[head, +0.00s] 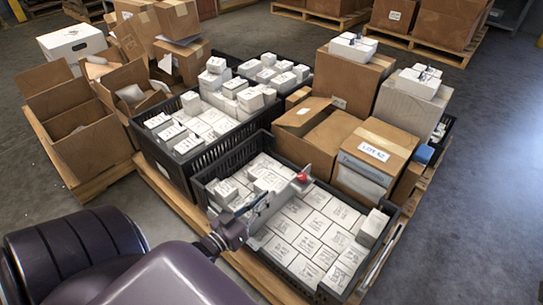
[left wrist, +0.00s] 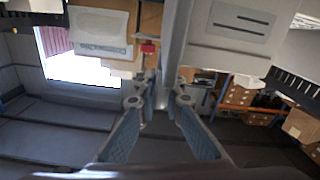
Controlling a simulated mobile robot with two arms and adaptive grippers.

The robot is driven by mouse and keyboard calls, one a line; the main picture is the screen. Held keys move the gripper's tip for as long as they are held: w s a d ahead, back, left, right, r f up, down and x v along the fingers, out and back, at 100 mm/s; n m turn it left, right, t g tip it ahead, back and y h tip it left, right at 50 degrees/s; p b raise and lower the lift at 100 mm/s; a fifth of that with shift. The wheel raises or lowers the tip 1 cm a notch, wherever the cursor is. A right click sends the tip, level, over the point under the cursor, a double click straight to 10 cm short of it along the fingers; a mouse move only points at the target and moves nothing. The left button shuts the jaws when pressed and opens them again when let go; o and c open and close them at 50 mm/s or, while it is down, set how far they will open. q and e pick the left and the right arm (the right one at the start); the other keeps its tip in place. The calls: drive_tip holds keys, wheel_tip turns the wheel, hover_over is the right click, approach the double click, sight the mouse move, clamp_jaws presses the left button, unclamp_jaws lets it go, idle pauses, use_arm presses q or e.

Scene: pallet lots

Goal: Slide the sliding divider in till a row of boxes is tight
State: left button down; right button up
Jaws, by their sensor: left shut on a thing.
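The sliding divider (head: 281,207) is a grey bar with a red knob, lying across the front black crate (head: 228,152). It also shows in the left wrist view (left wrist: 177,38) as a grey bar running up from the fingers. My left gripper (head: 240,226) is shut on the divider's near end; its two fingers close on it in the left wrist view (left wrist: 160,98). White boxes (head: 308,222) lie in close rows right of the divider. More white boxes (head: 241,185) sit left of it, partly hidden by gripper and divider. Their tightness cannot be told. My right gripper is not in view.
One white box (head: 373,227) stands raised at the crate's right side. A second black crate (head: 178,168) of white boxes is behind, left. Cardboard boxes (head: 375,150) stand close behind the front crate. Grey floor (head: 477,190) at the right is clear.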

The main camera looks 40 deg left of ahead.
use_arm(q)
drive_tip(key=shift+a+r, duration=0.1)
drive_tip(key=shift+a, duration=0.15)
drive_tip(key=c, duration=2)
unclamp_jaws()
drive_tip(key=shift+c, duration=0.2)
drive_tip(key=shift+d, duration=0.1)
drive_tip(key=s, duration=1.2)
drive_tip(key=shift+a, duration=0.2)
